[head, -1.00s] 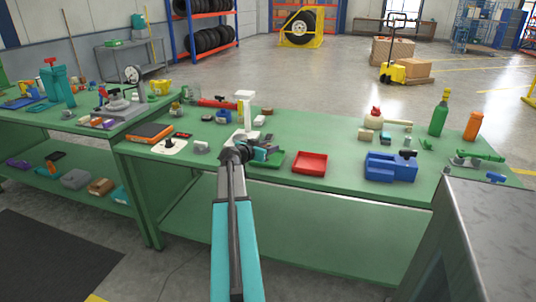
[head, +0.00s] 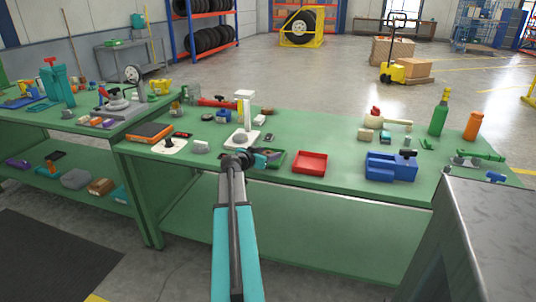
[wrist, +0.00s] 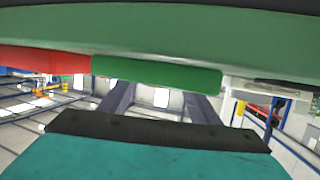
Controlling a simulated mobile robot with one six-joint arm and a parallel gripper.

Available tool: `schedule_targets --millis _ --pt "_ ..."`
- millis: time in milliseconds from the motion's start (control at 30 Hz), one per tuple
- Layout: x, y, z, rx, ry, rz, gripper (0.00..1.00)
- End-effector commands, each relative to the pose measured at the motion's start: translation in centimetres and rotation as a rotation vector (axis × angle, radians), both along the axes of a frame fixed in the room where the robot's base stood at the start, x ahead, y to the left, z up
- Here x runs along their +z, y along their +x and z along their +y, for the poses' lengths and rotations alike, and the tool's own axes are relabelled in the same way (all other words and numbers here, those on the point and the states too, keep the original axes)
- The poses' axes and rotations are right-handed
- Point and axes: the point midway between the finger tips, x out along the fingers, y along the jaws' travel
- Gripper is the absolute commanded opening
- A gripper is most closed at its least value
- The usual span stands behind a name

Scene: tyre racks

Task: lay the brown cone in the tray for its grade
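My gripper (head: 263,157) is low at the front edge of the green bench, beside the green tray (head: 279,160) and partly covering it. In the wrist view the two fingers of my gripper (wrist: 160,100) stand apart with nothing visible between them. The green tray's wall (wrist: 157,73) shows just past the fingers there. A red tray (head: 310,163) sits right of the green one, and its wall (wrist: 45,60) also shows in the wrist view. I cannot make out the brown cone in either view; the inside of the green tray is mostly hidden.
A white stand (head: 245,110) rises behind my gripper on the bench (head: 340,150). A blue bin (head: 390,167) stands farther right, with a green bottle (head: 438,118) and an orange bottle (head: 473,125) behind. A grey metal cabinet (head: 490,230) is at the lower right.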

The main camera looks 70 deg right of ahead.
Motion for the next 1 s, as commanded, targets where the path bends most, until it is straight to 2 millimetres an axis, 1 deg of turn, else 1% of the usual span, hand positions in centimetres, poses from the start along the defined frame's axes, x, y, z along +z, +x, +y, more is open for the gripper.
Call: schedule_targets --millis 367,567,1000 --pt "0.2 0.0 0.0 0.0 0.0 0.0 0.57" --pt "0.6 0.3 1.6 0.001 0.0 0.0 0.57" --pt "2.2 1.3 6.9 0.001 0.0 0.0 0.57"
